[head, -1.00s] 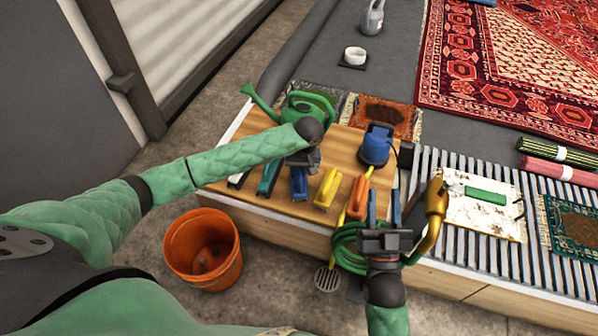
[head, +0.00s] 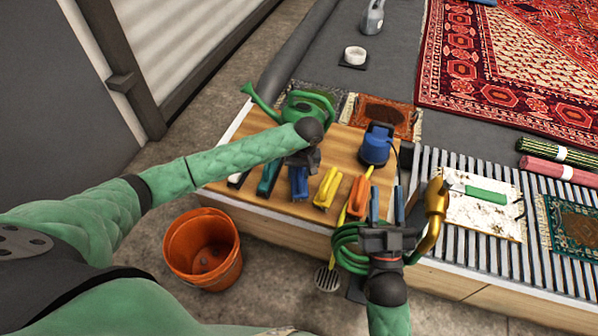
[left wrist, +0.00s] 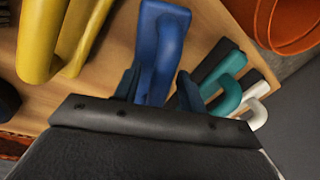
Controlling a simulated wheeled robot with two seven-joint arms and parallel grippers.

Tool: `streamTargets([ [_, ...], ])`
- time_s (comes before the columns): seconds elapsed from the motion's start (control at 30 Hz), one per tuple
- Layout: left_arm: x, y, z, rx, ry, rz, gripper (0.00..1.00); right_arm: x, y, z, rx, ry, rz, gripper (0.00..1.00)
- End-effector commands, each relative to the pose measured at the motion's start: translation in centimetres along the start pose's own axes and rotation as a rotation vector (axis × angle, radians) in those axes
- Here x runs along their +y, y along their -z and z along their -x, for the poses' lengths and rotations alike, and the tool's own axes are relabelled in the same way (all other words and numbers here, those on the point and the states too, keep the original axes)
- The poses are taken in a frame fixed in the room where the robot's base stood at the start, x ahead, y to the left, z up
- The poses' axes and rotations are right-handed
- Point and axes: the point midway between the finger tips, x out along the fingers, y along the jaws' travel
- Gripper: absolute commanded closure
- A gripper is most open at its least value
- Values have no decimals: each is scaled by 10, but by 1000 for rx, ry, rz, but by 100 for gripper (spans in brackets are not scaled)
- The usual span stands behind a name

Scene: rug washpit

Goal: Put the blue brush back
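The blue brush (head: 300,183) lies on the wooden board (head: 250,150), in a row between a teal brush (head: 269,178) and a yellow brush (head: 326,188). My left gripper (head: 302,164) is over its far end, pointing down. In the left wrist view, the blue brush's handle (left wrist: 160,50) stands between my two dark fingers. A small gap shows on the right side, so the fingers look open around it. Their tips are partly hidden. My right gripper (head: 387,207) is open and empty at the platform's front edge, near the green hose.
A yellow brush (left wrist: 40,40) and a teal brush (left wrist: 228,95) flank my left gripper closely. A blue pump (head: 376,146), a green watering can (head: 307,108) and an orange brush (head: 357,195) are nearby. An orange bucket (head: 203,250) stands on the floor.

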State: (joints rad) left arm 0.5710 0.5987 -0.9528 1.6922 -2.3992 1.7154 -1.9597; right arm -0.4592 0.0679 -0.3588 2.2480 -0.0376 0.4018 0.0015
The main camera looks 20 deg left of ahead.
Motion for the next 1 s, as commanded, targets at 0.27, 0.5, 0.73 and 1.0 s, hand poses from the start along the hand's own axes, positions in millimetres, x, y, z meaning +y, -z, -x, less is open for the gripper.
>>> streamTargets([
  [0.27, 0, 0, 2, 0, 0, 0, 59, 0, -11, 2, -31, -2, -2, 64],
  [0.5, 0, 1, 40, 3, -1, -1, 59, 2, -55, 23, -186, -13, -15, 64],
  [0.73, 0, 1, 69, 1, 0, 0, 59, 2, -78, 36, -270, -18, -22, 64],
  [1.0, 0, 0, 77, 0, 1, 1, 59, 3, -84, 40, -295, -19, -24, 64],
])
